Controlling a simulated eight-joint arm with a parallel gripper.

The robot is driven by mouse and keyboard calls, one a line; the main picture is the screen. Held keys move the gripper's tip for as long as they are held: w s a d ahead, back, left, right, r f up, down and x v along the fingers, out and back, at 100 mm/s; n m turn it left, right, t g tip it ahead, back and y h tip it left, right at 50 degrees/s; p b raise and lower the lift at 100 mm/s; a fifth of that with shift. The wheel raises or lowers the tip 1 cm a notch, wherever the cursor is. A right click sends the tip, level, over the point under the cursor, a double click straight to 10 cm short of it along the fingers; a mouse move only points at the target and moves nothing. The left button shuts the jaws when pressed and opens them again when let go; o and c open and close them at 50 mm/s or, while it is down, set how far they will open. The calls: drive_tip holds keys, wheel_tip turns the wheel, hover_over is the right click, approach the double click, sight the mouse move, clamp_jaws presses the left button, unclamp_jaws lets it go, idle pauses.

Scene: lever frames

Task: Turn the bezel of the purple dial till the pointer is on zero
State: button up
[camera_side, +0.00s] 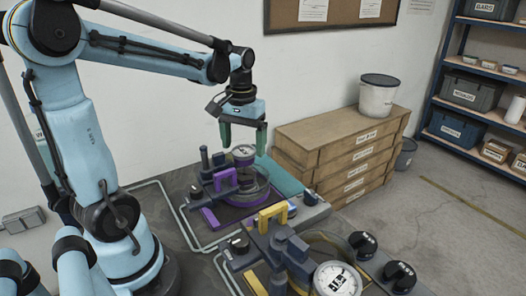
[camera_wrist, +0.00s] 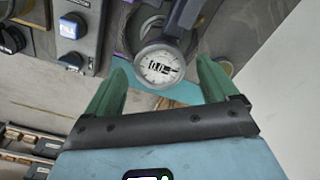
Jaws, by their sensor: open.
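The purple dial (camera_side: 244,152) stands on a purple-trimmed fixture with a purple handle (camera_side: 224,179) in the side view. In the wrist view its round white face (camera_wrist: 159,66) has a grey rim and dark marks across the middle. The marks are too small to tell pointer from zero. My gripper (camera_side: 243,143) has green fingers pointing down, just above or around the dial; I cannot tell how deep. In the wrist view my gripper (camera_wrist: 161,72) is open, with one finger on each side of the face and gaps to the rim.
A yellow-handled fixture (camera_side: 273,216) with a second white dial (camera_side: 337,279) stands in front. Black knobs (camera_side: 363,244) are at its right. Wooden drawers (camera_side: 345,150) with a white bucket (camera_side: 378,96) stand behind right.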

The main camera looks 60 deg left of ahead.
sight(244, 150)
drive_tip(key=shift+f, duration=0.15)
drive_tip(key=c, duration=1.1)
drive_tip(key=shift+o, duration=0.2)
drive_tip(key=shift+m, duration=1.2)
drive_tip(key=o, duration=1.1)
drive_tip(key=shift+c, duration=0.2)
wheel_tip(244, 150, up, 12)
